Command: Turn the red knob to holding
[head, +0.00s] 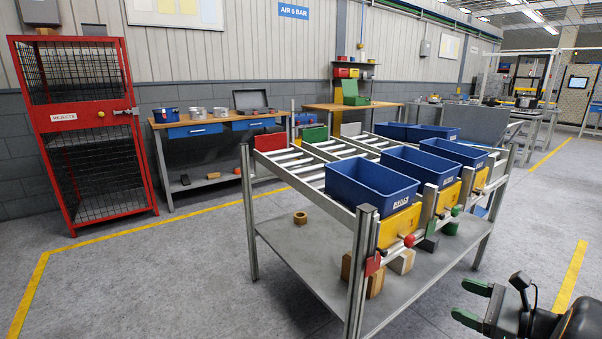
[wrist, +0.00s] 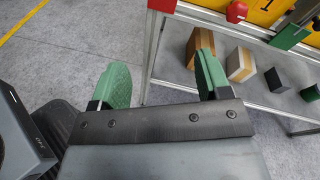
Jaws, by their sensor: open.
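The red knob (head: 409,240) sits on the front rail of the roller rack, beside a yellow plate (head: 398,226) below the nearest blue bin (head: 370,183). In the wrist view the red knob (wrist: 236,11) is at the top edge, partly lit and blurred. My gripper (head: 473,302) is open and empty, apart from the rack, to the right of and lower than the knob. Its green fingers (wrist: 162,80) are spread in the wrist view.
Wooden and dark blocks (wrist: 240,65) lie on the rack's lower shelf (head: 310,262). A rack post (head: 361,285) stands left of the knob. A green knob (head: 456,210) is farther along the rail. A red mesh cage (head: 85,130) stands at the left. The floor around my gripper is clear.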

